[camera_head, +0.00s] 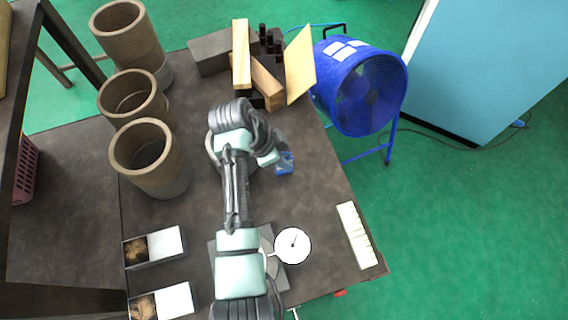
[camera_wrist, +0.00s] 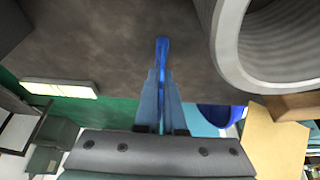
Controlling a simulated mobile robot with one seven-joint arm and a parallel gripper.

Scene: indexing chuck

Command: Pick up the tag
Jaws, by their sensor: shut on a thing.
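The tag looks like a thin bright blue piece (camera_wrist: 162,52), seen nearly edge-on in the wrist view. My gripper (camera_wrist: 162,76) is shut on it, and the blue piece sticks out beyond the fingertips. In the head view a blue patch (camera_head: 284,168) shows at the end of my arm, over the right part of the dark table. Its face and any print are too small to read.
Several brown ringed cylinders (camera_head: 150,160) stand at the left of the table (camera_head: 315,205). Wooden blocks (camera_head: 241,55) and a tan board (camera_head: 300,65) are at the back. A dial gauge (camera_head: 292,245) and a pale strip (camera_head: 356,235) lie near the front. A blue fan (camera_head: 360,85) stands beyond the table.

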